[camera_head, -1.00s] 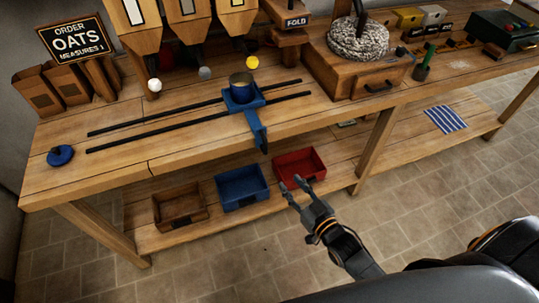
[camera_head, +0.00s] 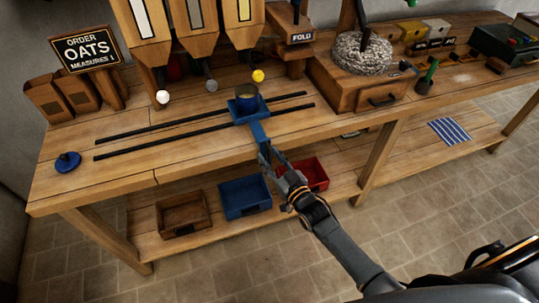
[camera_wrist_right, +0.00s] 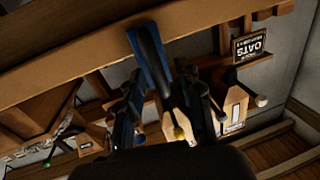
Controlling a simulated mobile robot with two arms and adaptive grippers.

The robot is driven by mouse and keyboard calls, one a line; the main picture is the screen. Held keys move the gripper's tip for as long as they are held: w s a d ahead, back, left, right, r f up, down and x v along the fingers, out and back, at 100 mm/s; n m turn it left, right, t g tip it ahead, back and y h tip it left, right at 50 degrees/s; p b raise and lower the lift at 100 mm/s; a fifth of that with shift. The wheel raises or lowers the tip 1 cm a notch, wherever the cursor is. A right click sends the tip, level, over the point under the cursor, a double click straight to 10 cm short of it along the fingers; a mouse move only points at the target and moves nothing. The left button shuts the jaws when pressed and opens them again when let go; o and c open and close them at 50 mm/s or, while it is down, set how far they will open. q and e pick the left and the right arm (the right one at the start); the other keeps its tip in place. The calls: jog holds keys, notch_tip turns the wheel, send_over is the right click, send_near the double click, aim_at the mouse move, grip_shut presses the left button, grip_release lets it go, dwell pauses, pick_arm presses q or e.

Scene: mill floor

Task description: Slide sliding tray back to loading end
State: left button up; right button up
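The blue sliding tray (camera_head: 236,112) sits on two dark rails, toward their right part, below the yellow-ball dispenser. A round cup (camera_head: 247,97) with a metallic inside stands on it. The tray's blue handle (camera_head: 258,131) hangs over the bench's front edge. My right gripper (camera_head: 270,156) is at the handle's lower end. In the right wrist view, the handle (camera_wrist_right: 150,55) lies between the two fingers of my right gripper (camera_wrist_right: 163,80), which stand apart. Firm contact cannot be made out. My left gripper is not in view.
The rails (camera_head: 130,153) run left across the bench with clear wood around them. Brown (camera_head: 182,214), blue (camera_head: 244,196) and red (camera_head: 316,174) bins sit on the lower shelf. The grain mill (camera_head: 360,55) stands to the right.

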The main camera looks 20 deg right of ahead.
jog(key=shift+w+a, duration=0.1)
jog(key=shift+w, duration=0.3)
jog(key=shift+c, duration=0.2)
grip_shut()
